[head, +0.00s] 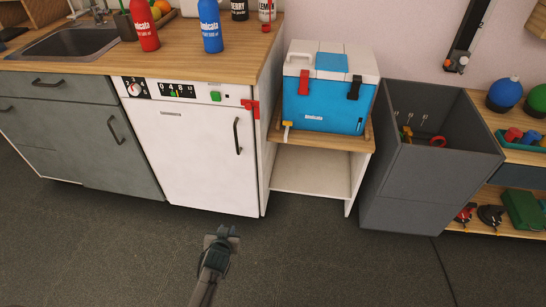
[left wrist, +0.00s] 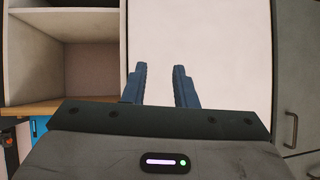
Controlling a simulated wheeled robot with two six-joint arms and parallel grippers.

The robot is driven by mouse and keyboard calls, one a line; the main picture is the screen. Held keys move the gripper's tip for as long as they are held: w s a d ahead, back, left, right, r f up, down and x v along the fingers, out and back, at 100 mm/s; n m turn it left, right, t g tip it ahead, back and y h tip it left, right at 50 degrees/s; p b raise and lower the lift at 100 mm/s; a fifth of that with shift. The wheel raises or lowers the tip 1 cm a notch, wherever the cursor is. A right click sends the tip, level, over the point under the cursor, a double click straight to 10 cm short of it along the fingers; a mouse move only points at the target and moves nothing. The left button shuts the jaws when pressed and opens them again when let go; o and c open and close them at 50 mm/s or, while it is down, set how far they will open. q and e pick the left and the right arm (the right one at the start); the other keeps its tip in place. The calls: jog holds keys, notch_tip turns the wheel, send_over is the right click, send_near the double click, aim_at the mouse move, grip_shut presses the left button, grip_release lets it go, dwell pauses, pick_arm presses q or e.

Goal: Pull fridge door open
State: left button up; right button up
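A white appliance door (head: 195,150) with a dark vertical handle (head: 237,136) on its right side stands under the counter. Above it is a panel with a dial and a display. The door looks shut. My left gripper (head: 222,232) is in front of and below the door, over the dark floor, apart from the handle. In the left wrist view my gripper (left wrist: 160,72) has two blue fingers spread with nothing between them, facing the plain white door (left wrist: 215,45). The handle does not show there. My right gripper is not in view.
A red latch-like piece (head: 251,107) sits near the door's top right corner. To the right are a shelf with a blue cooler (head: 322,105) and a grey bin (head: 425,185). Grey cabinets (head: 90,140) stand left. The floor in front is clear.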

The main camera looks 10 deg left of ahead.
pick_arm(q)
jog(key=w+d+r+t+b, duration=0.2)
jog(key=w+r+t+b, duration=0.15)
jog(key=w+r, duration=0.55)
jog(key=n+t+y+b, duration=0.1)
jog(key=t+b, duration=0.1)
jog(key=t, duration=0.1)
send_near(236, 141)
jog(key=w, duration=0.2)
jog(key=w+b, duration=0.1)
jog(key=w, duration=0.2)
jog(key=w+a, duration=0.1)
jog(key=w, duration=0.1)
jog(key=shift+w+f, duration=0.15)
jog(key=shift+w, duration=0.2)
jog(key=shift+w+a+b, duration=0.25)
jog(key=shift+w+b, duration=0.15)
jog(key=shift+w, duration=1)
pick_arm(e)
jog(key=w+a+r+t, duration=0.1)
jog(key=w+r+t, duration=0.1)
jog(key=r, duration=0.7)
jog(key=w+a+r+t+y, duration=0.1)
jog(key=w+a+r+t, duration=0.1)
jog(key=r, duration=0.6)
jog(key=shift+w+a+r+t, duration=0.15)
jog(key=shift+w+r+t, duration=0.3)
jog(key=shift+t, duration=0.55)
pick_arm(q)
grip_shut()
